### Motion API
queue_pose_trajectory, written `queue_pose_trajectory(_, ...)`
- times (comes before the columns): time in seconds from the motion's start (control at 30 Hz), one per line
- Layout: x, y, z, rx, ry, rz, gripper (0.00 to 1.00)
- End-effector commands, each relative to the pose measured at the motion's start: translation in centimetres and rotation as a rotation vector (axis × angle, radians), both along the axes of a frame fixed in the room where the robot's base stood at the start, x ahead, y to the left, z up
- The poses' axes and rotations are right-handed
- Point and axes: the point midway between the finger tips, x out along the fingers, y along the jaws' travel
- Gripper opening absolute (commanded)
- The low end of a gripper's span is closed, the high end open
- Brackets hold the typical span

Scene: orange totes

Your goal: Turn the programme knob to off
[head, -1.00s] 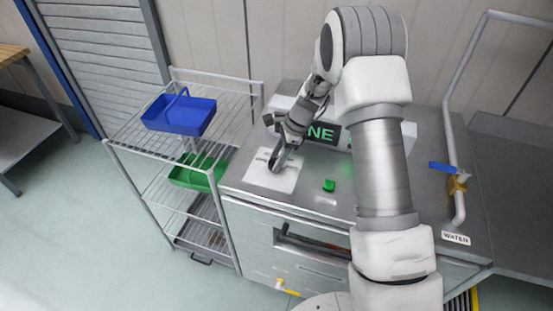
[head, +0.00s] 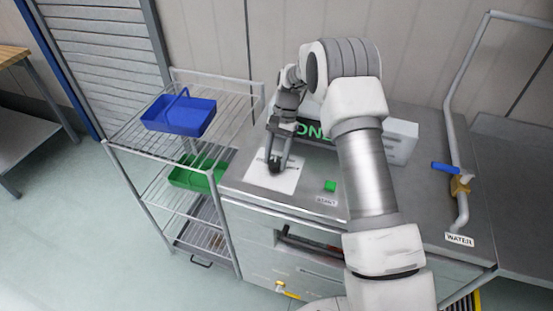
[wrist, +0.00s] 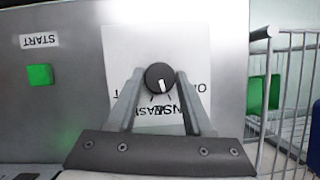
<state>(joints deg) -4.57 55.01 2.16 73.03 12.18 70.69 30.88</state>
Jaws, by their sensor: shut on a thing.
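The round black programme knob (wrist: 160,77) sits on a white label sheet (wrist: 120,45) on the machine's steel top. Its white pointer line points down in the wrist view, towards upside-down lettering that my fingers partly cover. An "O" shows at the label's right side; the rest of that word is hidden. My gripper (wrist: 160,74) has one finger on each side of the knob and is shut on it. In the head view my gripper (head: 274,168) points down onto the label sheet (head: 258,178), and the knob is mostly hidden.
A green start button (head: 330,186) lies right of the label. A display box (head: 402,140) stands behind, partly covered by my arm. A wire rack (head: 140,128) with blue (head: 180,115) and green (head: 190,178) trays stands left. A blue-handled water valve (head: 445,167) is at right.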

Motion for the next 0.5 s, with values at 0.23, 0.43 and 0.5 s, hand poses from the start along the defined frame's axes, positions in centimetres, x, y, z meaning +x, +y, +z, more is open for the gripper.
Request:
queue_pose_trajectory(0.23,0.09,0.17,-0.10,-0.001,0.000,0.238,0.00)
queue_pose_trajectory(0.43,0.12,0.25,-0.11,-0.001,0.000,0.427,0.00)
queue_pose_trajectory(0.5,0.12,0.30,-0.10,-0.002,0.000,0.491,0.00)
